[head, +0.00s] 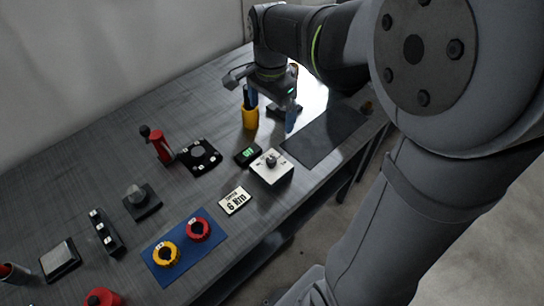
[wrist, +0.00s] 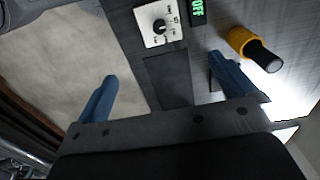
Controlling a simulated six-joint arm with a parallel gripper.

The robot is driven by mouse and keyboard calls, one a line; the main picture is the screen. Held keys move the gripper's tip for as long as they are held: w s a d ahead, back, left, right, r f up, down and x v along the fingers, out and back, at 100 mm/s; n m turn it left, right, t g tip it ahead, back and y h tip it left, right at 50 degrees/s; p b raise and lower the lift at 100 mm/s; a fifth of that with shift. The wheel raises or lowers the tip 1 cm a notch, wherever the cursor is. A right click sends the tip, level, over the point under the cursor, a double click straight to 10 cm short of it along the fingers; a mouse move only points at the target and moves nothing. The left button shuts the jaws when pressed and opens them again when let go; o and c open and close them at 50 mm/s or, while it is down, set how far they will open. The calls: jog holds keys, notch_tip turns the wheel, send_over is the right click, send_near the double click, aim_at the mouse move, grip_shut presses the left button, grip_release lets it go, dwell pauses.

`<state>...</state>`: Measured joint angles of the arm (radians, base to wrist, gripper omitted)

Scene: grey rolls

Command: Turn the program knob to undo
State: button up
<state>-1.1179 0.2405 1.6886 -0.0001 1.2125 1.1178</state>
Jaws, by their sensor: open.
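A white box with a dark round knob (head: 271,160) on top stands near the front edge of the table, right of centre in the head view. The knob also shows in the wrist view (wrist: 160,26), at the top, with small dark labels around it too small to read. Which label it points to I cannot tell. My gripper (head: 271,107) is behind the box in the head view, above the table and apart from the knob. In the wrist view its two blue fingers (wrist: 162,70) are wide apart with nothing between them.
A small display (wrist: 197,10) reading OFF sits beside the box. A yellow cup (head: 250,119) holding a dark item stands close to my gripper. A dark flat mat (head: 325,136) lies at right. Several other controls, a 6 Nm card (head: 235,201) and a blue plate (head: 163,275) spread leftward.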

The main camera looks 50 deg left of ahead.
jog(key=shift+r, duration=0.35)
